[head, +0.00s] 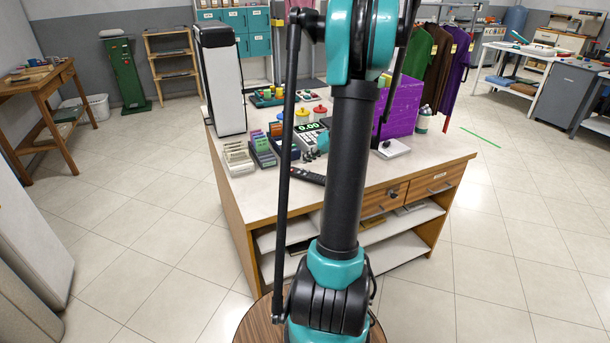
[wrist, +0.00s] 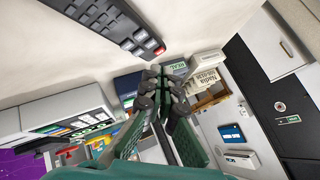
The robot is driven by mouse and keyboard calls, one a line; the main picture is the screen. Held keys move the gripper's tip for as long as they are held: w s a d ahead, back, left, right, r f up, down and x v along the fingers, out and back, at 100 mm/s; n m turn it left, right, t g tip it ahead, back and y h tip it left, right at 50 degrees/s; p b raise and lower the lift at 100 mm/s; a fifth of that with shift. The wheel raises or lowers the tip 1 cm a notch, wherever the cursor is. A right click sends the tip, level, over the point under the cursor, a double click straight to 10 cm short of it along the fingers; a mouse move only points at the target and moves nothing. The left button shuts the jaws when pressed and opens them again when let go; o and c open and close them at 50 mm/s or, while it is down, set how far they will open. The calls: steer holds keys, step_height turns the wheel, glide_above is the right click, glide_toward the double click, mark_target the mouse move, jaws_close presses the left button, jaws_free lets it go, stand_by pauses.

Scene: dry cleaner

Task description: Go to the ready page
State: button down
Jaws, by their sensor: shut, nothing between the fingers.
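No page marked ready can be read in either view. On the counter (head: 435,160) a black remote control (head: 307,176) lies near the front edge. It also shows at the top of the wrist view (wrist: 118,22), with a red button at one end. Behind it stands a till (head: 308,143) with a green 0.00 display; part of it shows at the left of the wrist view (wrist: 50,118). My gripper (wrist: 165,82) is shut and empty, with the remote beyond its fingers to the upper left.
A tall white-and-black unit (head: 222,85) stands on the counter's left. Card trays (head: 238,158) sit beside the till, with a purple box (head: 400,105) and a spray can (head: 422,120) to the right. Garments (head: 455,65) hang behind.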

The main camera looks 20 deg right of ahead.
steer(key=shift+f, duration=1.5)
steer(key=shift+f, duration=0.15)
steer(key=shift+f, duration=0.3)
steer(key=shift+f, duration=0.3)
stand_by(0.8)
steer(key=shift+r, duration=0.15)
stand_by(0.3)
steer(key=shift+r, duration=0.6)
steer(key=shift+r, duration=2.55)
